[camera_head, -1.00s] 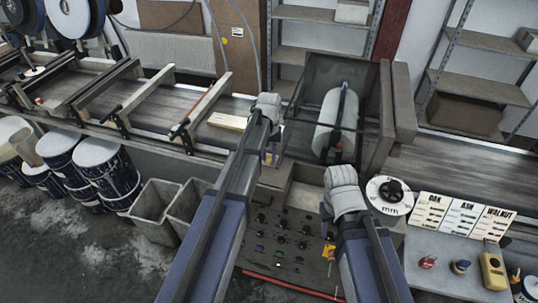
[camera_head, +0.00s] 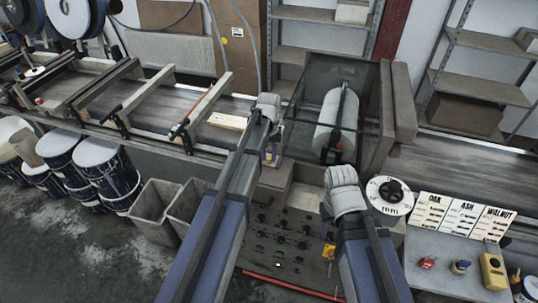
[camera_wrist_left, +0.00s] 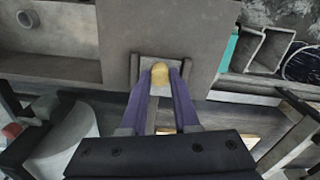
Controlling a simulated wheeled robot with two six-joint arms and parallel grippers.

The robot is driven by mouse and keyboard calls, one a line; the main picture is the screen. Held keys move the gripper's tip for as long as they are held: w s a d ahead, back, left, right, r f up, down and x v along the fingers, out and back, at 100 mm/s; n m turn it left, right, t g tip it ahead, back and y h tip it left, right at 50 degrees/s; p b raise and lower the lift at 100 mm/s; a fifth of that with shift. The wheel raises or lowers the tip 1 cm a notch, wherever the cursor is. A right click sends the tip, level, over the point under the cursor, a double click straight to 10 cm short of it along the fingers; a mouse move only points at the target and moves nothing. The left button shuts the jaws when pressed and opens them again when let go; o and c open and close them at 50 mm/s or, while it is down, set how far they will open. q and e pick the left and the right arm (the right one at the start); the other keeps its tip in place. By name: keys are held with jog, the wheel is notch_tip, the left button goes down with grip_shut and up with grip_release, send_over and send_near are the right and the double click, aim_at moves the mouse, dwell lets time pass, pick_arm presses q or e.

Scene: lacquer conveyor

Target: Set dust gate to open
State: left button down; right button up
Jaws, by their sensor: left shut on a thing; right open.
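My left gripper (camera_head: 269,157) reaches down to the front of the machine, left of the control panel. In the left wrist view its two purple fingers (camera_wrist_left: 160,88) are shut on a small tan knob (camera_wrist_left: 160,74), which I take to be the dust gate handle. The knob sits at a small grey plate with dark side rails (camera_wrist_left: 135,72) on a grey housing. The fingers hide part of it, and I cannot tell the gate's position. My right gripper (camera_head: 331,234) is open beside the panel, under its pale wrist; its fingers are mostly hidden.
The control panel (camera_head: 283,243) with several dark knobs lies between my arms. A round dial (camera_head: 390,195) and cards marked oak, ash and walnut (camera_head: 460,216) are at right. Two grey bins (camera_head: 156,208) stand at left.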

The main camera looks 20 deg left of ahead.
aim_at(265, 173)
pick_arm(q)
jog(key=s, duration=0.5)
jog(key=shift+s+a, duration=0.1)
dwell(0.3)
jog(key=c, duration=0.7)
grip_release()
jog(key=shift+o, duration=0.2)
